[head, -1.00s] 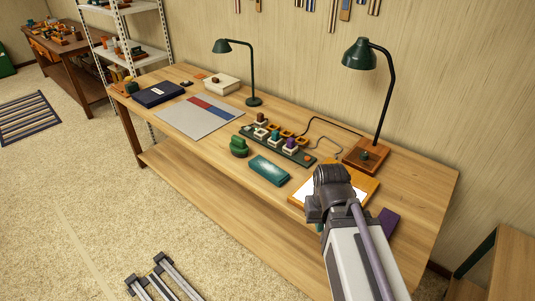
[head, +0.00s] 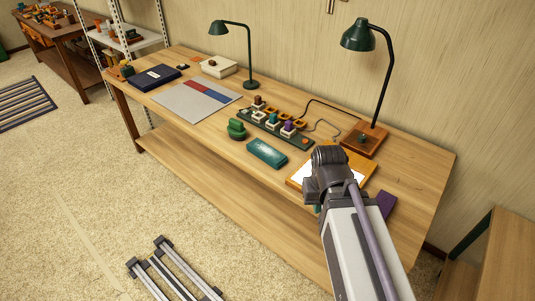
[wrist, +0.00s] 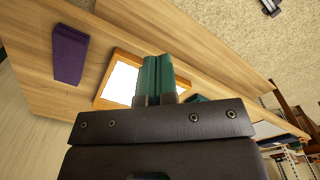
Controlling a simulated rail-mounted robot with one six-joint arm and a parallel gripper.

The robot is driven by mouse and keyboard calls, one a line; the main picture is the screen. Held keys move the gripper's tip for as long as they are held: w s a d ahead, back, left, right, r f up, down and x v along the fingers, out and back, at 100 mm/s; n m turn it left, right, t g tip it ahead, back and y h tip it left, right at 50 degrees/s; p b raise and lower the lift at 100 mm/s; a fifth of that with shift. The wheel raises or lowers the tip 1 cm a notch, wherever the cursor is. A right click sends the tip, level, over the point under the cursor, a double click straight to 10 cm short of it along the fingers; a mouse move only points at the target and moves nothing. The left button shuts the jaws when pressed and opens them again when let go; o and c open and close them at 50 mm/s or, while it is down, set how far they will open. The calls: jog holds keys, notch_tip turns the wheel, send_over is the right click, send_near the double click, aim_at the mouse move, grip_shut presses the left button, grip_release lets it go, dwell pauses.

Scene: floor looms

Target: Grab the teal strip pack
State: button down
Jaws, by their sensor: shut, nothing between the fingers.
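The teal strip pack (head: 267,153) is a flat teal block with a paler mark on top. It lies on the wooden workbench, left of the orange-framed white panel. My gripper (wrist: 158,62) shows in the wrist view as two teal fingers side by side, shut and empty. They overlap the white panel in that view. A small teal patch (wrist: 196,98) shows just right of the fingers, mostly hidden; I cannot tell for sure that it is the pack. In the head view my wrist hides most of the gripper, right of the pack and apart from it.
The orange-framed panel (head: 301,176) lies beside my wrist. A purple block (head: 387,205) is to its right. A green stacked piece (head: 236,129) and a dark tray of small blocks (head: 297,140) stand near the pack. A lamp (head: 380,88) rises behind. Bare wood lies in front of the pack.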

jog(key=c, duration=1.8)
grip_release()
jog(key=o, duration=1.8)
